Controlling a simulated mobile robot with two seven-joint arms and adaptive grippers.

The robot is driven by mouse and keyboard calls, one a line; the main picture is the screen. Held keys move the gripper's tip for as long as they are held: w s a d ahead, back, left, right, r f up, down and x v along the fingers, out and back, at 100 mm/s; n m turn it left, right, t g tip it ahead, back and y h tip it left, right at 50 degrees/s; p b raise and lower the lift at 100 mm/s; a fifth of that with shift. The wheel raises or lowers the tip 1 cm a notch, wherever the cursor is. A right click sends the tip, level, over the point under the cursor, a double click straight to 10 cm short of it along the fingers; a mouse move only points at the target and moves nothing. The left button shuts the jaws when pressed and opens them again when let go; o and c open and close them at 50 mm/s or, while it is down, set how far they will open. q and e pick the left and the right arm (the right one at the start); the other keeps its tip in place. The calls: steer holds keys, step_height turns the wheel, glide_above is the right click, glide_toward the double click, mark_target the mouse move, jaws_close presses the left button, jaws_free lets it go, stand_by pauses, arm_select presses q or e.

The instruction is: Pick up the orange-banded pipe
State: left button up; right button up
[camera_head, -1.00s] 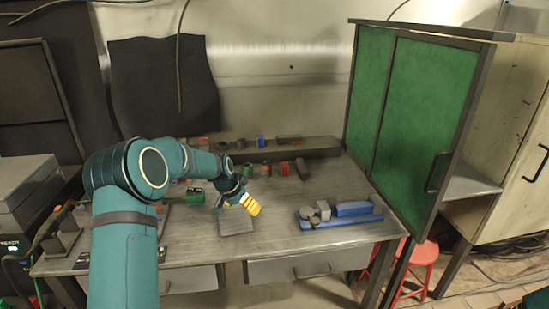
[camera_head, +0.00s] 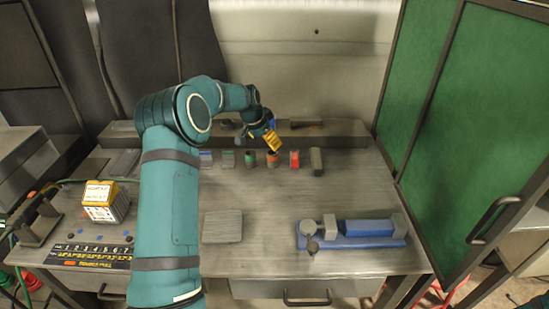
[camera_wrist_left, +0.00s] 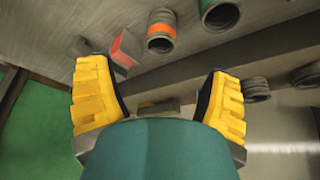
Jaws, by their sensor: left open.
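The orange-banded pipe (camera_head: 271,161), a short grey pipe piece with an orange ring, stands in the row near the back of the workbench. It also shows in the wrist view (camera_wrist_left: 161,33) at the top, beyond the fingertips. My left gripper (camera_head: 273,141) has yellow fingers and is close to the pipe, overlapping its top in the head view. In the wrist view the gripper (camera_wrist_left: 158,90) is open, with nothing between its fingers. Whether it touches the pipe I cannot tell. My right gripper is in neither view.
A green-banded pipe (camera_head: 250,160) stands left of the orange-banded one, a red block (camera_head: 295,159) right of it. A raised ledge (camera_head: 340,131) runs behind. A blue tray (camera_head: 365,243) is at front right. A green cabinet door (camera_head: 470,120) flanks the bench.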

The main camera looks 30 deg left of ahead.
mark_target(272, 152)
arm_select(q)
steer(key=x, duration=1)
steer(key=shift+w+b, duration=0.3)
steer(key=shift+b, duration=0.05)
jaws_close()
